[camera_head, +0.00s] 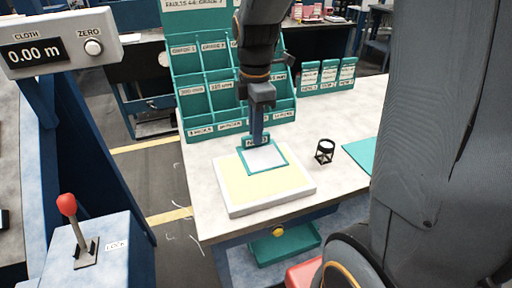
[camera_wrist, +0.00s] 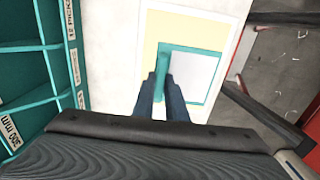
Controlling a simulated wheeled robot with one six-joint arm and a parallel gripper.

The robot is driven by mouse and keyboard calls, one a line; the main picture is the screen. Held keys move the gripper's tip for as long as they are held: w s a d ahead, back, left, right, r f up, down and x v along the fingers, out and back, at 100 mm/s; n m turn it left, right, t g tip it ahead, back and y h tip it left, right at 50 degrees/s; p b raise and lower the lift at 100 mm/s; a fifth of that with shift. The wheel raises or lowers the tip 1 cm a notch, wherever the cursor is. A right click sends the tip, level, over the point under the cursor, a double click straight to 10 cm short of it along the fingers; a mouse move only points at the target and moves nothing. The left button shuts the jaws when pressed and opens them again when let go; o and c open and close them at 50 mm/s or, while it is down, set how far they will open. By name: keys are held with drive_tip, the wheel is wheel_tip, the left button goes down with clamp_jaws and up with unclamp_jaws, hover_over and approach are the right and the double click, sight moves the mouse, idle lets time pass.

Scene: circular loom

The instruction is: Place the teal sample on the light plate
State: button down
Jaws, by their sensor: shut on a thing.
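The teal sample (camera_head: 265,158) is a thin teal frame around a pale grey-white centre, with a small tab at its back edge. My gripper (camera_head: 257,138) is shut on that tab and points down from above. The light plate (camera_head: 237,207) is a white slab with a glowing pale yellow top on the worktable. The sample is over the back part of the plate; I cannot tell whether it touches. In the wrist view, the sample (camera_wrist: 205,75) shows in front of my gripper (camera_wrist: 162,90), with the yellow top of the plate (camera_wrist: 180,30) around it.
A teal rack (camera_head: 215,90) with labelled compartments stands behind the plate. A small black-framed loupe (camera_head: 324,151) and a flat teal sheet (camera_head: 361,154) are to the right. Teal labelled holders (camera_head: 328,75) stand at the back. Worktable (camera_head: 350,110) is clear between them.

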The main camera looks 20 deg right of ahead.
sight(256, 147)
drive_tip(key=shift+f+p, duration=0.4)
drive_tip(key=shift+f, duration=2.25)
drive_tip(key=shift+f, duration=0.1)
drive_tip(key=c, duration=1.8)
unclamp_jaws()
drive_tip(key=shift+o, duration=0.2)
wheel_tip(256, 147, up, 12)
drive_tip(key=shift+r+b, duration=0.15)
drive_tip(key=shift+b, duration=1)
